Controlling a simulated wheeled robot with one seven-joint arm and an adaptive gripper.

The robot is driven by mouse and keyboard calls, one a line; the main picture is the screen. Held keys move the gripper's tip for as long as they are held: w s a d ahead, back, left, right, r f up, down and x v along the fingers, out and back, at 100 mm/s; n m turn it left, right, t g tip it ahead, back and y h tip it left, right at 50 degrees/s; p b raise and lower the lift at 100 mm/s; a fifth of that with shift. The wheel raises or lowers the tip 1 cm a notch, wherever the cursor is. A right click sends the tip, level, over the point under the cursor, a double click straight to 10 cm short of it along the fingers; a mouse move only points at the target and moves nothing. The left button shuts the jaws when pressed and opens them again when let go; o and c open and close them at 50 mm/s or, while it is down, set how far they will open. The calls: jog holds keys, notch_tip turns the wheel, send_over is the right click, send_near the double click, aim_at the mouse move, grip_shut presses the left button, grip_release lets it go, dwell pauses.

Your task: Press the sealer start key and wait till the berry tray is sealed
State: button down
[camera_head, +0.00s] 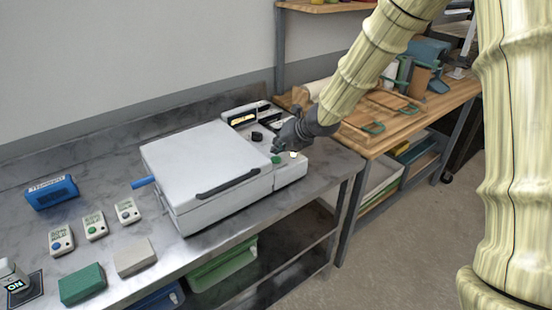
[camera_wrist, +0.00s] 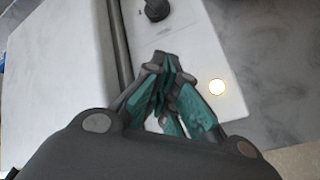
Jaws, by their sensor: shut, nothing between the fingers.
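The sealer (camera_head: 205,165) is a pale box with its lid shut and a dark handle bar along the front. Its control strip on the right carries dark knobs (camera_head: 257,136), a green key (camera_head: 276,160) and a glowing pale lamp (camera_head: 293,154). The lamp (camera_wrist: 217,87) and one knob (camera_wrist: 157,10) also show in the wrist view. My gripper (camera_head: 278,149) is shut and empty, its tips low over the strip, close to the green key. In the wrist view my gripper (camera_wrist: 165,62) hides that key; I cannot tell whether it touches. No berry tray shows.
A blue lever (camera_head: 143,182) sticks out at the sealer's left. Several small keypads (camera_head: 95,225), a blue box (camera_head: 51,192), a green block (camera_head: 82,284) and a grey block (camera_head: 134,257) lie on the steel bench. A wooden bench (camera_head: 385,135) with tools adjoins on the right.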

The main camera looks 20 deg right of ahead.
aim_at(278, 157)
jog(key=shift+r+p, duration=1.05)
jog(key=shift+r, duration=1.4)
